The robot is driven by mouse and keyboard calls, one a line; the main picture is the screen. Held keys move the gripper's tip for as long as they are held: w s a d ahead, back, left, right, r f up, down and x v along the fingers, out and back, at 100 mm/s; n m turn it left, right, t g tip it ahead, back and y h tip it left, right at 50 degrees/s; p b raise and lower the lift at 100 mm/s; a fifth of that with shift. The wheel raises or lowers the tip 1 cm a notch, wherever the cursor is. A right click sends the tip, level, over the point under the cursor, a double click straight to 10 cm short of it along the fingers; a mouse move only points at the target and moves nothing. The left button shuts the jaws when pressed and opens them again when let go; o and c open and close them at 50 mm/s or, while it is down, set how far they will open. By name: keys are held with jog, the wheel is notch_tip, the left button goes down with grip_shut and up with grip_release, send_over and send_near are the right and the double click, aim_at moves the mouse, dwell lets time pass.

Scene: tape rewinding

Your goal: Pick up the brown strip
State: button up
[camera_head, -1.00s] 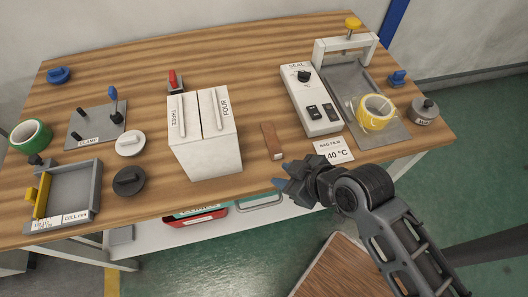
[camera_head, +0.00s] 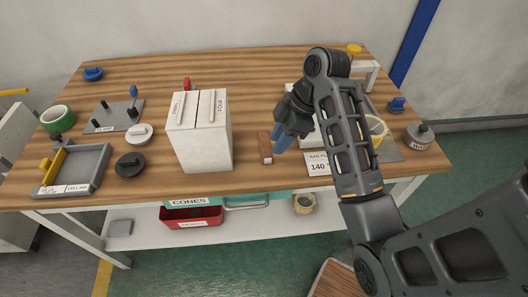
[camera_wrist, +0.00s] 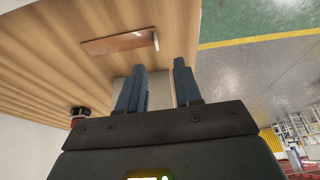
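The brown strip (camera_head: 265,146) lies flat on the wooden table, between the white box with two labelled lids and the sealing unit. One end of it is pale. My gripper (camera_head: 281,143) is just right of the strip in the head view, fingers pointing down. In the wrist view, the strip (camera_wrist: 118,43) lies beyond the fingertips, up and to the left. My gripper there (camera_wrist: 162,78) has its two blue-grey fingers apart with nothing between them. The strip and fingers look apart. The fingers' exact height above the table is hard to tell.
The white box (camera_head: 200,138) stands close on the strip's left. The sealing unit (camera_head: 292,100) is partly hidden behind my arm. Yellow tape (camera_head: 377,132) sits farther right.

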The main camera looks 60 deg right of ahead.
aim_at(268, 158)
jog(key=shift+d+b+x, duration=0.2)
jog(key=shift+b+x, duration=1.3)
jog(key=shift+x, duration=2.05)
jog(key=shift+s+d, duration=0.1)
jog(key=shift+d, duration=0.05)
grip_shut()
